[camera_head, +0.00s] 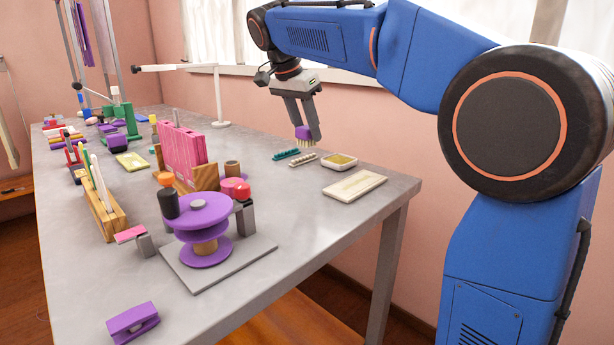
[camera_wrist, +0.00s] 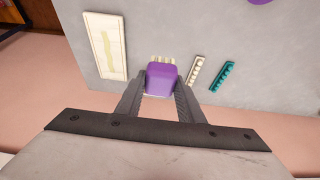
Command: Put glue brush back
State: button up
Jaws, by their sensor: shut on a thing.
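My gripper (camera_head: 303,130) is shut on the glue brush (camera_head: 302,133), which has a purple body and pale bristles pointing down. It holds the brush above the back right part of the grey table. The brush also shows between the two fingers in the wrist view (camera_wrist: 161,80). A shallow pale dish with yellowish contents (camera_head: 340,161) sits on the table, a little right of and below the brush in the head view. In the wrist view the dish is not clearly seen; the brush and gripper cover that area.
A pale board (camera_head: 355,186) lies right of the dish. A cream strip (camera_head: 302,159) and a teal strip (camera_head: 286,154) lie left of it. A purple spool stand (camera_head: 198,212) and pink upright blocks (camera_head: 183,150) stand further left. The table's right edge is near the board.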

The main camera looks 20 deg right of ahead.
jog(key=shift+f, duration=4.7)
jog(key=shift+f, duration=0.15)
jog(key=o, duration=1)
jog(key=shift+c, duration=0.2)
jog(key=v, duration=1.2)
jog(key=shift+d, duration=0.1)
